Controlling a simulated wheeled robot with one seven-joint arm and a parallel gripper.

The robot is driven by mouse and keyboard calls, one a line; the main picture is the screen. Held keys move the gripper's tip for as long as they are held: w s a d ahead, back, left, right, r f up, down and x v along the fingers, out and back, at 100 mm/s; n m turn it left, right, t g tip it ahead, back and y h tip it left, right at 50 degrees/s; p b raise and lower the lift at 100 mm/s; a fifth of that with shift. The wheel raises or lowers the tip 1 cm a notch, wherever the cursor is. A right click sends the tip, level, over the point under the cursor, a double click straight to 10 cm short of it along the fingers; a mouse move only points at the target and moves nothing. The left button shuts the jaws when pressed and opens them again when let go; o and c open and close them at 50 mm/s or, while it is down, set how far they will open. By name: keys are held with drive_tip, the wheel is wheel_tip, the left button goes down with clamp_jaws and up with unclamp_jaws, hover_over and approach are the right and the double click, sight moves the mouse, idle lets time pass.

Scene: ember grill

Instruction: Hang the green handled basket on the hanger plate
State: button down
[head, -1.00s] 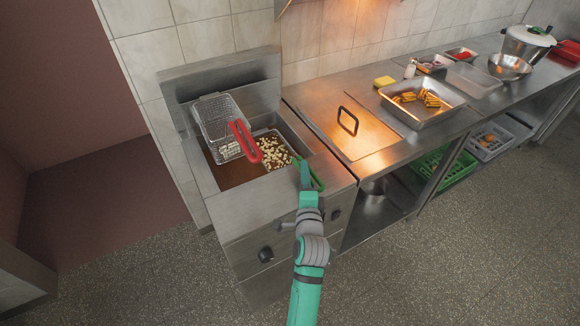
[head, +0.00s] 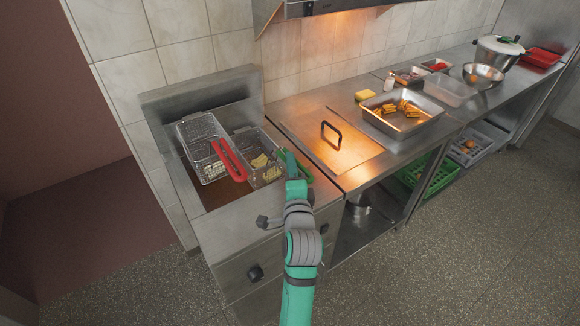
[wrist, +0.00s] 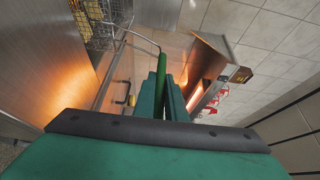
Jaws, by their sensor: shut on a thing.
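The green handled basket (head: 262,163) is a wire basket with some yellow pieces of food in it. It is at the right side of the fryer well, beside the red handled basket (head: 203,143). My gripper (head: 291,168) is shut on its green handle (head: 307,172), partly hidden behind my gripper in the head view. In the wrist view the green handle (wrist: 160,66) runs up from between my fingers (wrist: 162,92) to the wire basket (wrist: 103,20) at the top. The steel back panel (head: 200,96), seemingly the hanger plate, stands behind both baskets.
The red handled basket takes the left of the fryer. A steel lid with a black handle (head: 331,134) lies to the right, then a tray of golden food (head: 402,112). A hood (head: 325,8) overhangs the counter. Oil (head: 220,190) shows at the front of the well.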

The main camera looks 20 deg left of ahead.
drive_tip(key=shift+r, duration=0.1)
wheel_tip(320, 180, up, 14)
drive_tip(key=shift+r, duration=0.2)
idle(0.7)
